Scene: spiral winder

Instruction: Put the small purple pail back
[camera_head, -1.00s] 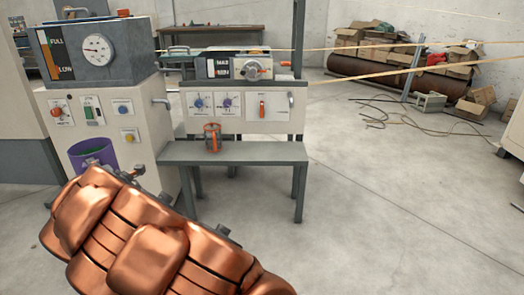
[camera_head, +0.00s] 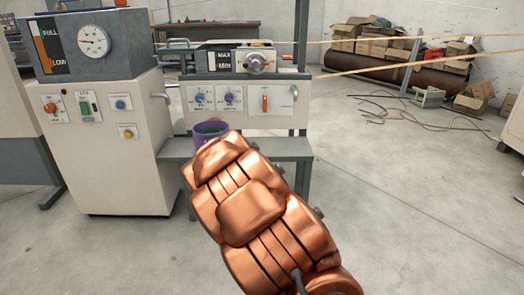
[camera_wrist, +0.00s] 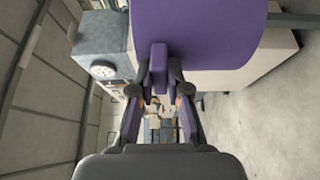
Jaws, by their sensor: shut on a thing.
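My gripper is shut on this handle. In the head view my copper-coloured arm hides the fingers. The pail overlaps the bench's left part, and I cannot tell how far above or in front of it the pail is.
A cream cabinet (camera_head: 105,160) with a gauge box (camera_head: 100,45) stands left of the bench. A control panel (camera_head: 246,103) with knobs is behind the bench. Yellow strands (camera_head: 390,65) run to the right. Open floor (camera_head: 420,200) lies at the right.

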